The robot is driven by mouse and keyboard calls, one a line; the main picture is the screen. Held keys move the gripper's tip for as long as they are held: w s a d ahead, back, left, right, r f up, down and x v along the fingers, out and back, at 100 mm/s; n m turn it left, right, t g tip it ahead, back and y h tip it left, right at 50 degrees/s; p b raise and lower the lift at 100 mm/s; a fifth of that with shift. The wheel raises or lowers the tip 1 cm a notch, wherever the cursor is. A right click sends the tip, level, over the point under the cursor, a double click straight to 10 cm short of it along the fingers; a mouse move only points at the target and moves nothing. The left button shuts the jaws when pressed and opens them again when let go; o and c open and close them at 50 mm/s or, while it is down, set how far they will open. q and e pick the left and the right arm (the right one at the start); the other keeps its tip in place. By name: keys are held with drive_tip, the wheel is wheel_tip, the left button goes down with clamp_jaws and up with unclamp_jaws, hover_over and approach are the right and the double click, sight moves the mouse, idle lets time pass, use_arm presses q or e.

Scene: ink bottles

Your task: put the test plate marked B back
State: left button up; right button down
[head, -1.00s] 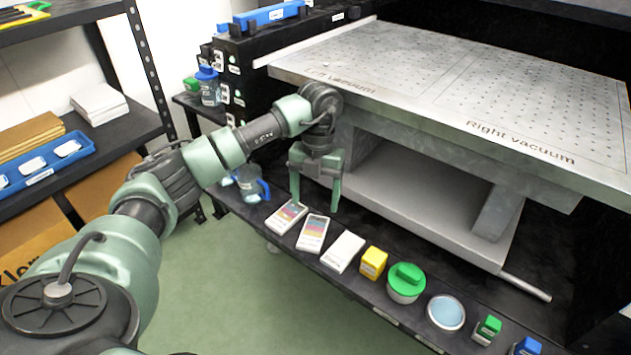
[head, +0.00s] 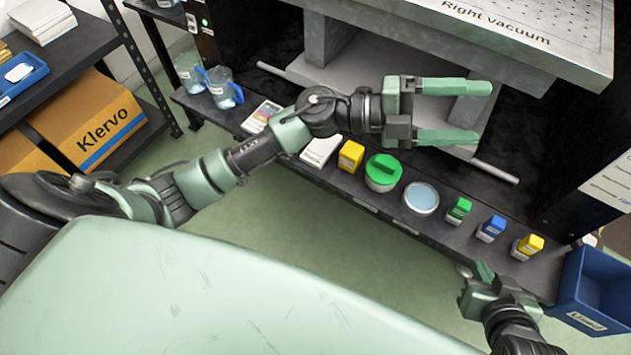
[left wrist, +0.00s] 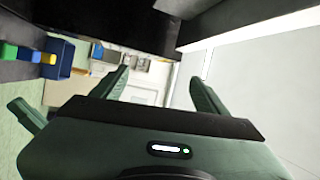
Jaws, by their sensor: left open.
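A test plate with coloured stripes (head: 262,115) lies at the left of the low shelf in the head view, partly behind my left arm. A plain white plate (head: 320,150) lies further right. The space between them is hidden by my arm, and I can read no letter B on either. My left gripper (head: 484,112) is open and empty, its fingers pointing right, above the shelf and in front of the grey structure. Its spread fingers also show in the left wrist view (left wrist: 160,74). My right gripper (head: 476,271) is at the lower right; its jaws are unclear.
The shelf's front row holds a yellow bottle (head: 350,156), a green-lidded jar (head: 383,172), a round blue dish (head: 421,198) and several small bottles. Jugs (head: 224,90) stand at the left. A blue bin (head: 592,290) is at the right. The vacuum table (head: 500,40) overhangs above.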

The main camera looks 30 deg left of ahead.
use_arm(q)
drive_tip(key=w+a+r+n+t+y, duration=0.25)
drive_tip(key=a+n+t+y, duration=0.4)
drive_tip(key=n+t, duration=0.65)
drive_tip(key=s+a+f+n+g+y, duration=0.1)
drive_tip(key=a+f+n+y, duration=0.8)
drive_tip(key=n, duration=0.2)
drive_tip(key=s+a+f+n+g+y, duration=0.1)
drive_tip(key=s+f+n+g, duration=0.1)
drive_tip(key=s+f+g, duration=0.2)
drive_tip(key=s+a+f+n+g+y, duration=0.1)
drive_tip(key=s+f+g, duration=0.4)
drive_tip(key=s+f, duration=0.5)
drive_tip(key=shift+s+a+f+n, duration=0.2)
drive_tip(key=shift+a+f+n, duration=0.35)
drive_tip(key=shift+a+n, duration=0.2)
